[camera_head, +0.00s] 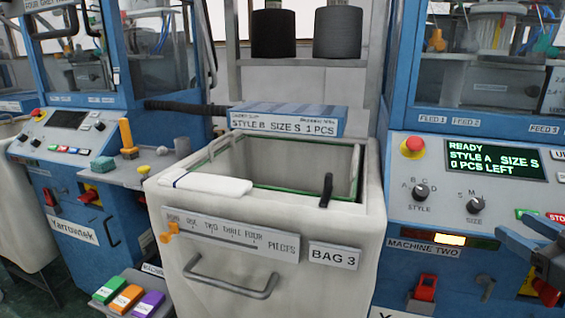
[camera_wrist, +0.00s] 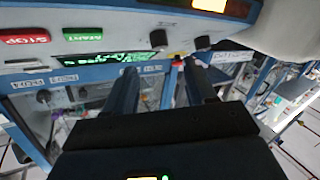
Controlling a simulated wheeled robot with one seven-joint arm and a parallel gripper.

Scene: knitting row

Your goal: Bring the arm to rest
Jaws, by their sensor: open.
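My gripper (camera_head: 521,228) shows at the right edge of the head view, in front of the panel of machine two (camera_head: 470,165). In the wrist view my gripper (camera_wrist: 160,82) has its two dark fingers apart, with nothing seen held between them. The panel appears upside down there, with the green display (camera_wrist: 65,63) and the red stop button (camera_wrist: 25,39) to the left of the fingers. I cannot tell how far the fingers are from the panel. Most of my arm is out of the head view.
A blue machine (camera_head: 75,200) stands further left. Coloured blocks (camera_head: 128,297) lie low in front of it. Two dark yarn cones (camera_head: 273,34) stand above.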

